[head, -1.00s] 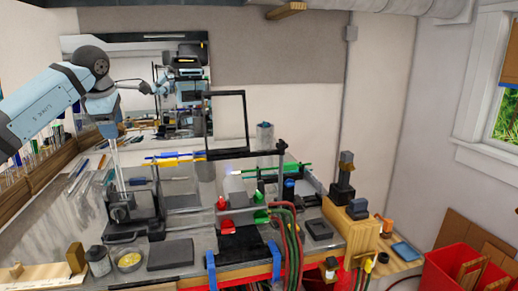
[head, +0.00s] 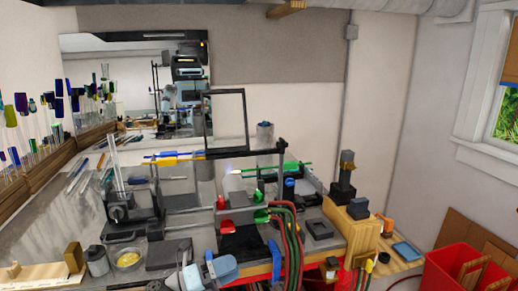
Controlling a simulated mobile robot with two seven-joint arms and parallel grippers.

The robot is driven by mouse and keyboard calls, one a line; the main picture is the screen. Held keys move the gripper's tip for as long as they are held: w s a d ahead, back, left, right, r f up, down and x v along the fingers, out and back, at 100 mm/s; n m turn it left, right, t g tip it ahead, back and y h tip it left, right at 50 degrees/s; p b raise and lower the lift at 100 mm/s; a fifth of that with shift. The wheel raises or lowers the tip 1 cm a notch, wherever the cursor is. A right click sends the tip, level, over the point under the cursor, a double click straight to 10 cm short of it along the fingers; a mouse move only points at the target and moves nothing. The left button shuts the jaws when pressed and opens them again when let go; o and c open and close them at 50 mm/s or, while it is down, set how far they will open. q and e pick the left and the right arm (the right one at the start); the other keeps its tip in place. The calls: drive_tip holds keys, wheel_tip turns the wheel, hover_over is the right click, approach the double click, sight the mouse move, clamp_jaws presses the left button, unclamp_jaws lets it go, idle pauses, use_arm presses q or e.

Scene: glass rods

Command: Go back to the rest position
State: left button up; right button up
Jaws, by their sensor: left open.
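My left arm (head: 222,268) is folded low at the bottom edge of the head view, in front of the bench. Its light blue and grey links show there. My left gripper (head: 158,286) is small and partly cut off at that edge. It is open, and nothing shows held in it. It is apart from the glass rods. My right gripper is not in view. Several glass rods with coloured ends (head: 22,104) stand in the wooden rack (head: 40,174) along the left wall.
The bench carries a dark fixture with upright rods (head: 118,208), a small yellow-filled dish (head: 128,260), a jar (head: 97,262) and a dark grey block (head: 168,254). Red and green hoses (head: 292,245) hang over its front. A red bin (head: 462,270) stands at the right.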

use_arm(q)
drive_tip(key=s+a+f+n+t+y, duration=0.1)
drive_tip(key=s+a+f+n+y, duration=0.3)
drive_tip(key=s+f+n, duration=0.5)
drive_tip(key=s+a+f+n+t+y, duration=0.1)
drive_tip(key=s+a+f+n+y, duration=0.3)
drive_tip(key=s+f+n, duration=0.5)
drive_tip(key=s+a+f+n+t+y, duration=0.2)
drive_tip(key=s+f+n+y, duration=0.6)
drive_tip(key=n, duration=0.8)
drive_tip(key=s+a+f, duration=0.1)
drive_tip(key=a+f, duration=0.1)
drive_tip(key=shift+s+a, duration=0.15)
drive_tip(key=shift+a, duration=0.15)
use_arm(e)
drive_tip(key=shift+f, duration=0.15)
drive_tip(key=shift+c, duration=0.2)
